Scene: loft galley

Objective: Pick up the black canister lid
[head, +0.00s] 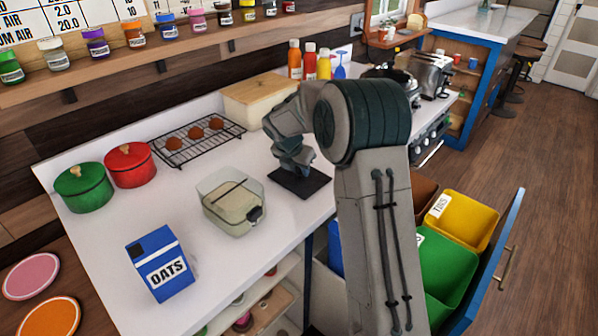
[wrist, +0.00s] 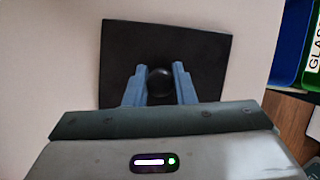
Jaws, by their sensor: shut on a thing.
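The black canister lid (head: 314,183) is a flat dark square low over or on the white counter, right of a clear open canister. In the wrist view the lid (wrist: 118,55) fills the upper middle, with a round black knob (wrist: 160,80) at its centre. My gripper (wrist: 160,82) is shut on that knob, one blue finger at each side. In the head view my gripper (head: 296,165) points down over the lid and hides part of it. I cannot tell whether the lid touches the counter.
The clear canister (head: 212,210) stands to the left. A blue oats box (head: 158,262), red pot (head: 130,165), green pot (head: 83,188) and cooling rack (head: 185,155) share the counter (head: 110,230). An open drawer with green (head: 445,260) and yellow (head: 468,222) bins is at right.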

